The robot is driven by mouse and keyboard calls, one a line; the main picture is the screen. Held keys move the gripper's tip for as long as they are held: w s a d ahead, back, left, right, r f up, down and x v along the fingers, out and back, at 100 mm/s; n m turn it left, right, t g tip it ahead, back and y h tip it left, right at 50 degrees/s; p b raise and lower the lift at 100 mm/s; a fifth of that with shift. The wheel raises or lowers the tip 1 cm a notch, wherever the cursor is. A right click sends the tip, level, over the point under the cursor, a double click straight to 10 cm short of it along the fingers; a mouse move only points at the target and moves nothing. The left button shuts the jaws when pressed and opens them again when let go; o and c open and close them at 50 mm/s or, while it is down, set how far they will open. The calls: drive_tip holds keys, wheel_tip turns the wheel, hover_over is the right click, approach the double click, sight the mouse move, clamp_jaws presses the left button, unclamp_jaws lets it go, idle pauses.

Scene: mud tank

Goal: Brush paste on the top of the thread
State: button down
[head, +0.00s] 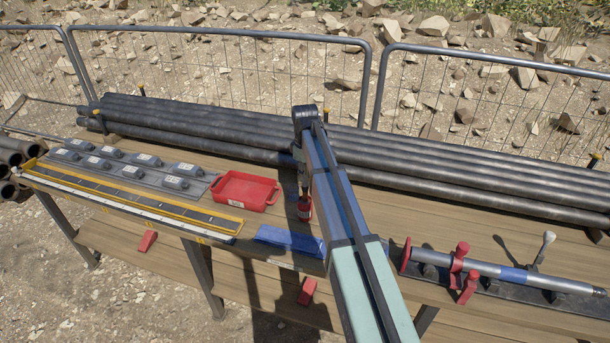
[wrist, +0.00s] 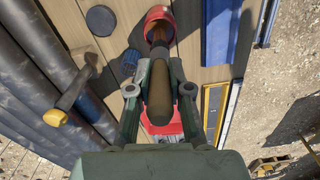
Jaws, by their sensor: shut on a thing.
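My gripper (wrist: 158,88) is shut on the wooden handle of a brush (wrist: 159,103). The handle runs from between the fingers toward a red pot (wrist: 157,14), and the brush's far end is in the pot's mouth. In the head view the red pot (head: 305,209) stands on the bench just below my gripper (head: 303,184). A grey metal tube (head: 480,266) with a blue band lies in a holder with red clamps at the right of the bench. The bristles are hidden.
A red tray (head: 245,174) and a blue pad (head: 290,241) lie near the pot. A yellow-edged rule (head: 130,204) and several grey labelled blocks (head: 130,171) are at left. Long dark pipes (head: 240,133) line the back. A dark disc (wrist: 101,20) lies near the pot.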

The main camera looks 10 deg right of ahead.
drive_tip(key=shift+r+p, duration=1.55)
drive_tip(key=shift+r, duration=1.5)
